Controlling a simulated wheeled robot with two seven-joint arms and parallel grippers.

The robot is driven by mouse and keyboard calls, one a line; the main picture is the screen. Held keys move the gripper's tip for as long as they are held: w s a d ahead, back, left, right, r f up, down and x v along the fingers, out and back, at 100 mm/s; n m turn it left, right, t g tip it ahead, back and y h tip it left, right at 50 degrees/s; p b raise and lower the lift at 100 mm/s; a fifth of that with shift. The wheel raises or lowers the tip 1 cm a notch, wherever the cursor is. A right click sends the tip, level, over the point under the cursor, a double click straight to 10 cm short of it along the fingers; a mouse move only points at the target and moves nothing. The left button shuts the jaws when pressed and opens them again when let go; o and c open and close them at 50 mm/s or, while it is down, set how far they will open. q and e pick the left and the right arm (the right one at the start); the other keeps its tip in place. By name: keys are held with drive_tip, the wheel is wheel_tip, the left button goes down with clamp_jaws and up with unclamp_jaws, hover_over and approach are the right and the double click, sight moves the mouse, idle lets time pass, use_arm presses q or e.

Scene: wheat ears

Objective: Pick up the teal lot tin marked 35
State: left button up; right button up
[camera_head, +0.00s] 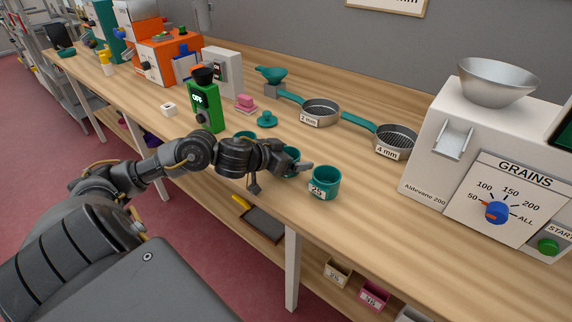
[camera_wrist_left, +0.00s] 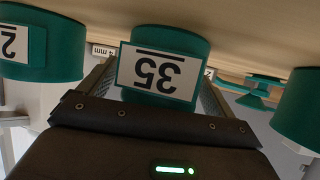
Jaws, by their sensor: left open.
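The teal lot tin marked 35 (camera_wrist_left: 185,42) appears upside down in the left wrist view, its white label facing the camera. It stands between the two fingers of my open left gripper (camera_wrist_left: 156,88), with one finger on each side; I cannot tell whether they touch it. In the head view the tin (camera_head: 292,154) is mostly hidden behind my left gripper (camera_head: 290,166). The teal tin marked 25 (camera_head: 326,180) stands just to its right. Another teal tin (camera_head: 244,134) is partly hidden behind my arm, to the left. My right gripper is out of view.
A green device reading OFF (camera_head: 205,107), a teal lidded piece (camera_head: 267,119) and two sieves, 2 mm (camera_head: 320,108) and 4 mm (camera_head: 394,135), stand farther back. A white grain counter (camera_head: 430,165) fills the right. The wooden bench top (camera_head: 370,210) is clear right of tin 25.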

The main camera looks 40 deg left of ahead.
use_arm(q)
drive_tip(key=c, duration=1.1)
drive_tip(key=shift+r, duration=0.1)
